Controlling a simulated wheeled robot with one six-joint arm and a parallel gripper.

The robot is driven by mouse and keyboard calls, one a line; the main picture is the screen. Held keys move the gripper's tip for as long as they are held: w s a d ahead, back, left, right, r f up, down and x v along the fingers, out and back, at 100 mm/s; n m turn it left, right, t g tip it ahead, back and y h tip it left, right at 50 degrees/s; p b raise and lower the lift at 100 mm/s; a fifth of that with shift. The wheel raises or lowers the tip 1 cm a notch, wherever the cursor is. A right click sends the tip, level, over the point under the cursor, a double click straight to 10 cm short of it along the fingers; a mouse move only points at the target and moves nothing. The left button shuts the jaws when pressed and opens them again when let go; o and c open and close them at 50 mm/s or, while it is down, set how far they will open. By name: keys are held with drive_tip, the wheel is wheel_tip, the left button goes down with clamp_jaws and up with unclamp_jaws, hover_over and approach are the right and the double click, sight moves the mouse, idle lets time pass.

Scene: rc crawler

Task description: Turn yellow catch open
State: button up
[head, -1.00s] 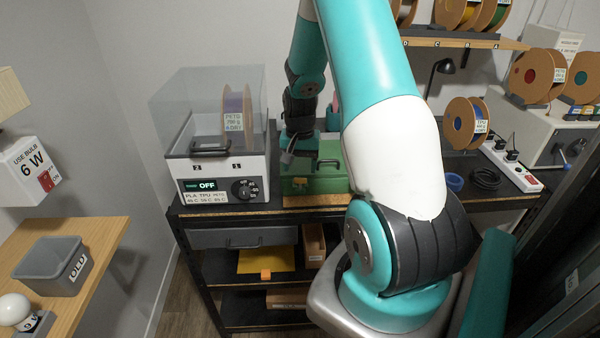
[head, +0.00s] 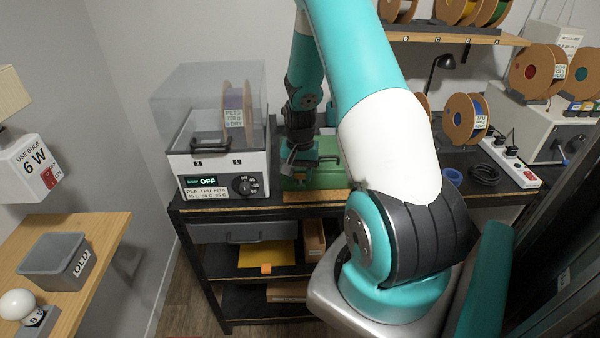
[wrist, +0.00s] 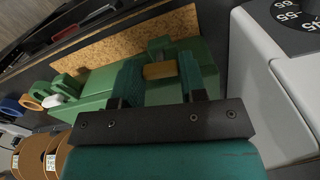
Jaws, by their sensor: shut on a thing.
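The green case (head: 325,178) sits on the dark bench top, right of the filament dryer; it also fills the middle of the wrist view (wrist: 95,88). The yellow catch (wrist: 159,70) is on the case, between the two teal fingers of my gripper (wrist: 160,76) in the wrist view. My gripper is shut on the catch. In the head view my gripper (head: 297,165) is at the left part of the case, and the catch is hidden behind it.
The dryer (head: 222,170), with a clear lid and a spool inside, stands close on the left and reads OFF. A wood-coloured strip (head: 315,197) lies along the bench's front edge. Spools (head: 465,118), a black cable (head: 485,174) and a power strip (head: 512,162) are on the right.

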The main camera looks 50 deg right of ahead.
drive_tip(key=shift+m, duration=0.7)
drive_tip(key=o, duration=0.9)
drive_tip(key=shift+r, duration=0.1)
